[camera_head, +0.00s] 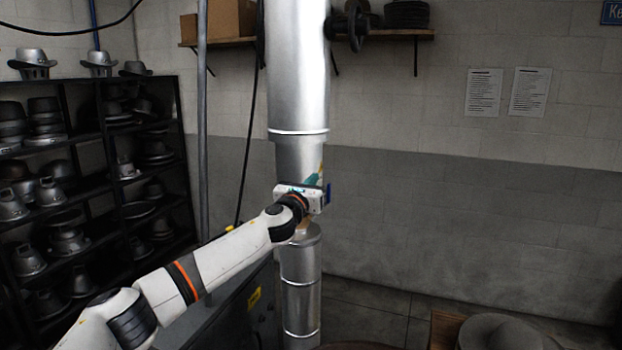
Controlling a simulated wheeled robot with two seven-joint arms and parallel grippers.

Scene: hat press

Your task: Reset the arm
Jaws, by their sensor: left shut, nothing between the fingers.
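My left arm comes in from the lower left and reaches toward the middle of the view. My left gripper (325,192) is at its end, small and dark blue at the tips, in front of the tall silver press column (299,75). It looks shut and I see nothing held in it. I cannot tell whether it touches the column. A narrower silver cylinder (300,285) stands below it. My right gripper is not in view.
A dark rack (100,150) with metal hat forms stands at the left. A grey hat-like form (503,333) sits at the bottom right. A wall shelf (400,36) holds boxes and dark discs. The space before the right wall looks open.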

